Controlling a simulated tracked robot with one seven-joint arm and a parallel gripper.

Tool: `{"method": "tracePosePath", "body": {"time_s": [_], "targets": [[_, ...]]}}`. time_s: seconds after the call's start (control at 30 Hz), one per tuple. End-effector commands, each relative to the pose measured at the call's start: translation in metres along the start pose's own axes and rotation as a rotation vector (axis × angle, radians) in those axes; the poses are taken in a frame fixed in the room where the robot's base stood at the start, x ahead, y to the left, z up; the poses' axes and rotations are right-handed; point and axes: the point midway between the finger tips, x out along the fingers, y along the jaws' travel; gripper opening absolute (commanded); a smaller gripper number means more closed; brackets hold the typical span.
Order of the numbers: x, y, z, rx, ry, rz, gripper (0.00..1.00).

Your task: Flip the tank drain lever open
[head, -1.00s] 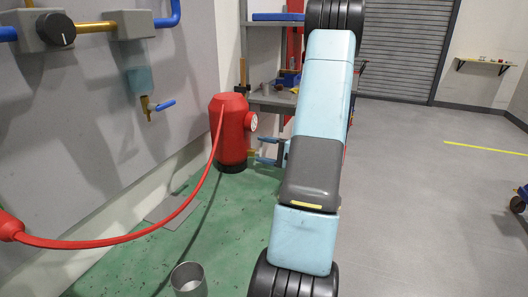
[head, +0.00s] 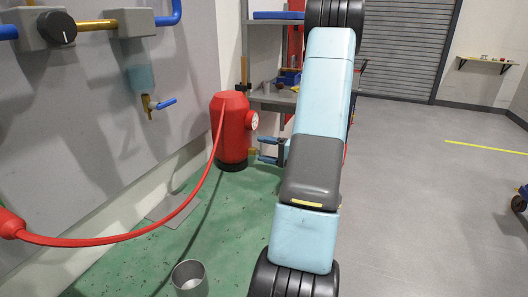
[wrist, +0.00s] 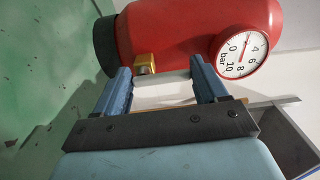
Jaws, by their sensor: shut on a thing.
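The red tank (head: 231,130) stands upright on the green floor against the wall, and it also shows at the top of the wrist view (wrist: 185,30). A brass drain fitting (wrist: 146,63) sticks out near its base. A pale grey lever (wrist: 176,76) runs from the fitting across the space between my fingertips. My gripper (wrist: 160,78) has its blue fingers on both ends of this lever and is shut on it. In the head view my gripper (head: 268,150) is beside the tank's lower right side, partly hidden by my arm.
A round pressure gauge (wrist: 242,49) sits on the tank close to my right finger. A red hose (head: 130,238) hangs from the tank across the left. A metal bucket (head: 189,279) stands on the floor in front. A shelf unit (head: 272,97) is behind the tank. The floor at right is largely clear.

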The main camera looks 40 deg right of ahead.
Motion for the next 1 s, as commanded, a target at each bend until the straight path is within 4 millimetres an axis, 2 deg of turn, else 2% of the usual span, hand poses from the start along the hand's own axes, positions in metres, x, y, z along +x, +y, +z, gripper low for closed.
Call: {"method": "tracePosePath", "body": {"time_s": [0.03, 0.07, 0.3, 0.53, 0.67, 0.77, 1.0], "targets": [[-0.001, 0.005, 0.003, 0.01, -0.004, 0.01, 0.41], [-0.001, 0.005, 0.004, 0.01, -0.004, 0.01, 0.75], [0.0, 0.003, 0.002, 0.006, -0.003, 0.005, 0.97], [0.0, 0.002, 0.001, 0.004, -0.002, 0.003, 0.97], [-0.007, 0.001, 0.001, 0.003, -0.001, 0.003, 0.97], [-0.02, 0.001, 0.0, 0.003, 0.001, 0.002, 0.97], [-0.067, 0.002, 0.0, 0.004, 0.002, 0.003, 0.97]]}}
